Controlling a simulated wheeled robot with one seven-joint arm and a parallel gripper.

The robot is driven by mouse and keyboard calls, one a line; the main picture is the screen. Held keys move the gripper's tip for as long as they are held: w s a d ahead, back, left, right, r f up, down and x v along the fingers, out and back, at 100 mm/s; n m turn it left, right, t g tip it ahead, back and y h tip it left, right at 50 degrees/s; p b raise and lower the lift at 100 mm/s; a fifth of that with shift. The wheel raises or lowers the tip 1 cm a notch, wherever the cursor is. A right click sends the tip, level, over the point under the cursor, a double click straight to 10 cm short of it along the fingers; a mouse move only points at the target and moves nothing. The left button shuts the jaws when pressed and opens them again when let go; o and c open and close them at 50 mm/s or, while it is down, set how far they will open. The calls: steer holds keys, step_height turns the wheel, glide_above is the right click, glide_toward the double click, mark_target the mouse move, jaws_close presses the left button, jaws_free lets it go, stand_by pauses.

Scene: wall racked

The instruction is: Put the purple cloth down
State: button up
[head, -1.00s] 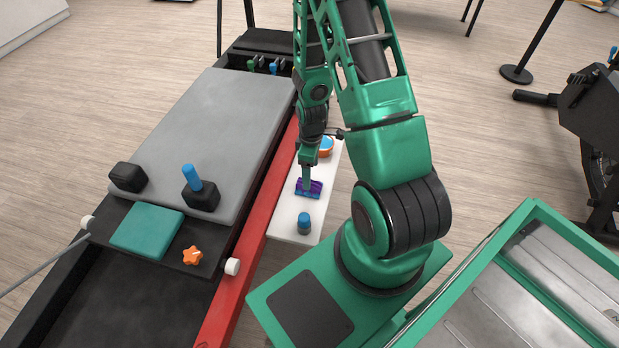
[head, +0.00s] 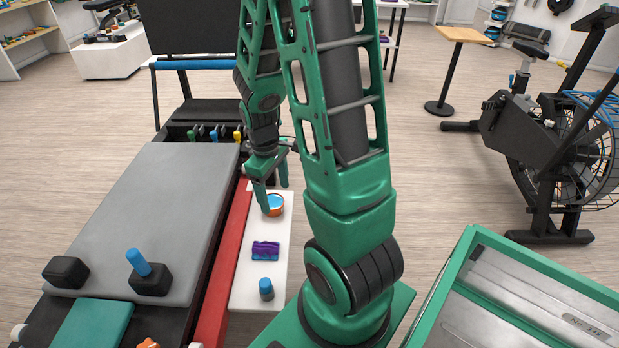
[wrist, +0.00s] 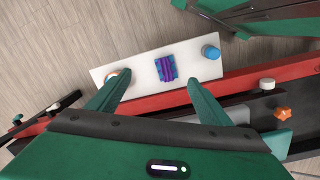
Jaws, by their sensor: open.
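The purple cloth (head: 265,250), a small folded bundle with teal-blue patches, lies on the white bench top (head: 247,292). It sits between a blue cylinder and an orange-rimmed round container. In the wrist view the purple cloth (wrist: 166,68) lies on the white surface beyond my fingertips, apart from them. My gripper (head: 275,198) is open and empty, raised above the far part of the white top. In the wrist view my gripper's (wrist: 160,85) two fingers are spread wide with nothing between them.
The blue cylinder (head: 266,289) stands nearer me, and the orange-rimmed container (head: 272,205) is at the far end. A red rail (head: 225,255) and a grey padded bench (head: 150,215) run along the left. An exercise bike (head: 545,130) stands at right.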

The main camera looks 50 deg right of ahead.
steer(key=s+a+r+m+y, duration=0.1)
steer(key=s+a+r+m, duration=0.2)
steer(key=s+r+m, duration=0.6)
steer(key=s+r, duration=0.7)
steer(key=shift+s+r, duration=0.25)
steer(key=shift+r, duration=0.05)
steer(key=shift+w+f, duration=0.25)
steer(key=shift+w, duration=0.3)
steer(key=shift+o, duration=0.6)
